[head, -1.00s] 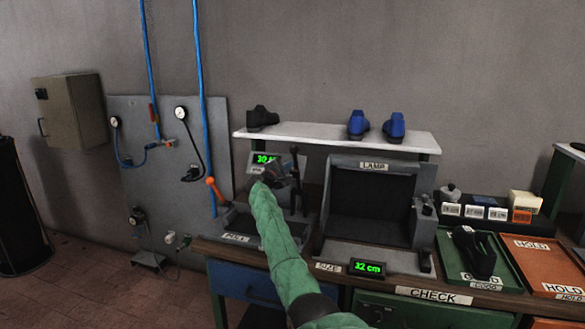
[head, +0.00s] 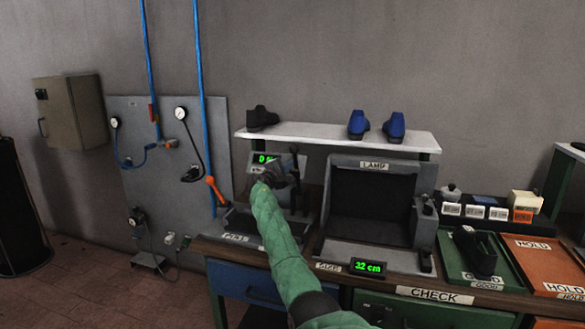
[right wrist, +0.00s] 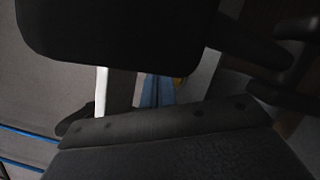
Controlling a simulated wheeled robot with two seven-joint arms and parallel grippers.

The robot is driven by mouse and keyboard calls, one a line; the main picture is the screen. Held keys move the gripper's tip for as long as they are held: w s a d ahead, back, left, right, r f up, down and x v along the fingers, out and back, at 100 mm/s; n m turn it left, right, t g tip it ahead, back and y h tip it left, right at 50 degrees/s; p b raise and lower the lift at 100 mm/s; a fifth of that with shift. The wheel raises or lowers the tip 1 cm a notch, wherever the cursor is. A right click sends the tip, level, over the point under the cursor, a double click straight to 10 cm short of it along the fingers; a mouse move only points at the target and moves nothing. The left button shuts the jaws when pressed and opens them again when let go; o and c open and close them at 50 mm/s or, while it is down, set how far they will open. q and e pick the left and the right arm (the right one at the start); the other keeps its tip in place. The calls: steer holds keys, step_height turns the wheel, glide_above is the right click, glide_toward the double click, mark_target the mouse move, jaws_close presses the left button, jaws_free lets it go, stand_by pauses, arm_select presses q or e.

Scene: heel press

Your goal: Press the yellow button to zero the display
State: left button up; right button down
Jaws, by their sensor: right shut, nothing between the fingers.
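The small green-digit display (head: 264,159) is on the press at the left of the bench. It shows a 0 at its left, and the rest of the reading is hard to make out. My right gripper (head: 276,174) is shut and empty, close in front of the press just below the display. The gripper and my green-sleeved arm hide part of the press. My left gripper is out of view.
An orange-tipped lever (head: 211,180) stands left of the gripper, and a dark upright lever is close on its right. The lamp box (head: 374,162) stands to the right, with a "32 cm" display (head: 368,267) in front. A shelf (head: 300,131) with shoes runs above.

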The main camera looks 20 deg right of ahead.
steer(key=shift+w+f, duration=0.1)
stand_by(0.6)
steer(key=shift+s+a+r+p, duration=0.3)
steer(key=shift+s+r+p, duration=0.2)
steer(key=shift+s+p, duration=0.15)
steer(key=s+a+r+p, duration=0.1)
steer(key=p, duration=0.1)
steer(key=s+a+r+p, duration=0.1)
steer(key=s+r, duration=0.1)
steer(key=shift+s+a+p, duration=0.15)
steer(key=shift+p, duration=0.25)
